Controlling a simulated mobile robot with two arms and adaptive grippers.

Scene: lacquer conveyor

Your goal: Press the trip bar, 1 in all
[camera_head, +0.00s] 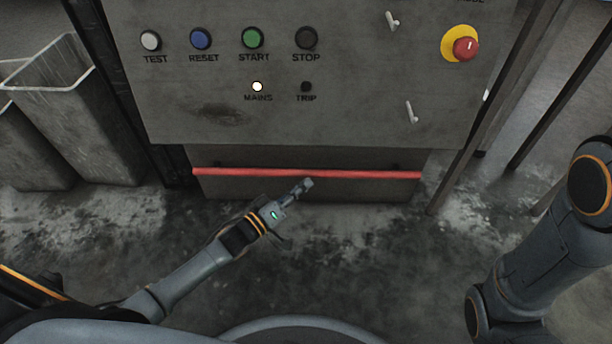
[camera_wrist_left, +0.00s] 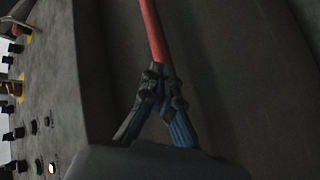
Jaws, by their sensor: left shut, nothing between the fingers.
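The trip bar (camera_head: 365,174) is a long red horizontal bar across the lower front of the machine, below the control panel. My left gripper (camera_head: 307,184) is shut and empty, with its fingertips at the middle of the bar in the head view. In the left wrist view the red bar (camera_wrist_left: 152,30) runs up from behind my closed fingertips (camera_wrist_left: 158,75). I cannot tell whether the fingertips touch the bar. The TRIP lamp (camera_head: 306,87) is dark and the MAINS lamp (camera_head: 257,86) is lit white. My right gripper is out of view.
The grey panel (camera_head: 350,110) carries TEST, RESET, START and STOP buttons, two toggle switches and a red emergency stop (camera_head: 465,44) on yellow. Grey bins (camera_head: 75,120) stand at the left. Metal posts (camera_head: 470,130) stand at the right. The stained floor before the bar is clear.

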